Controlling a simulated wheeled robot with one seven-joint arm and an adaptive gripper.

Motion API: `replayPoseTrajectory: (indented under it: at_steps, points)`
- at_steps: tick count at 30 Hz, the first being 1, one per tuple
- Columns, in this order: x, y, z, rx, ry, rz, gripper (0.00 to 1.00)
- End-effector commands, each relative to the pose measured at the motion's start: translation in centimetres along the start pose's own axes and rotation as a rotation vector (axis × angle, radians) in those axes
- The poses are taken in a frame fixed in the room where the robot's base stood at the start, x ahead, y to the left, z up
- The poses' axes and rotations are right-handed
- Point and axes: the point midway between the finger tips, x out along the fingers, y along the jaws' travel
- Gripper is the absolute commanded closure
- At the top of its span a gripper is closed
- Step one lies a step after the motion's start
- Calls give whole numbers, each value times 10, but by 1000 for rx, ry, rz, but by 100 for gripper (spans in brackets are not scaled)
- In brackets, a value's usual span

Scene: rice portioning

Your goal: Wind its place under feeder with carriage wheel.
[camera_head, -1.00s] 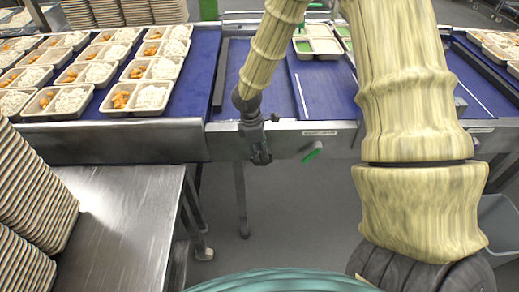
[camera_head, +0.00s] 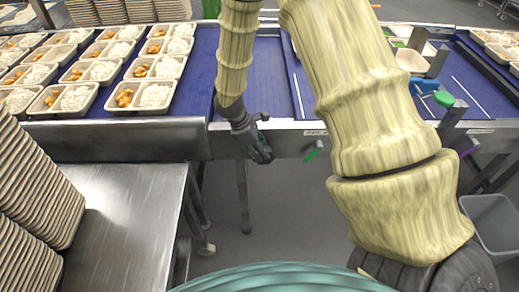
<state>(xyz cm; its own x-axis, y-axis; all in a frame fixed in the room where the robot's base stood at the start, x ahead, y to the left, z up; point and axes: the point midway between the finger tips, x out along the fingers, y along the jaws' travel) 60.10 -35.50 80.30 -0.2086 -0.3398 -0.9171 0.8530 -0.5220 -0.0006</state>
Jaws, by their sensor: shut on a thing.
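My gripper (camera_head: 261,151) hangs at the front side of the blue conveyor line, its jaws shut on the carriage wheel, which the fingers and wrist hide almost wholly. A small dark knob (camera_head: 264,116) shows just above the gripper, against the steel front rail (camera_head: 285,141). A pale tray (camera_head: 411,60) shows at the back right, beside my arm. A grey post with a green cap (camera_head: 444,99) and a blue part stands near it. I cannot tell which part is the feeder, and my arm hides the belt in between.
Filled trays of rice and orange food (camera_head: 143,96) stand on the left belt. A steel table (camera_head: 125,215) with stacked empty trays (camera_head: 40,195) is at the lower left. A green handle (camera_head: 313,152) sits right of my gripper. A grey bin (camera_head: 495,228) stands at lower right.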

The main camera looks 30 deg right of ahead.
Motion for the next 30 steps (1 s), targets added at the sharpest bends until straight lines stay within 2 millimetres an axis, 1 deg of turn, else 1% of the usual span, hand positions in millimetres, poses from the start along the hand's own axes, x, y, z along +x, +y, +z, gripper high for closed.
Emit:
replayPoseTrajectory:
  at_steps: [1, 5, 6, 7, 8, 16, 20, 23, 30]
  points:
    - [-4, 6, 1, 3, 3, 11, 97]
    - [-4, 6, 0, 3, 3, 11, 97]
    - [-4, 6, 0, 3, 4, 11, 72]
    - [-4, 6, 0, 3, 4, 11, 66]
    - [-4, 6, 0, 3, 4, 11, 64]
    - [-3, 4, 0, 2, 3, 6, 64]
    - [-11, 3, 0, 2, 3, 5, 64]
    - [-24, 3, 1, 4, 4, 6, 64]
    - [-68, 4, 0, 3, 4, 8, 64]
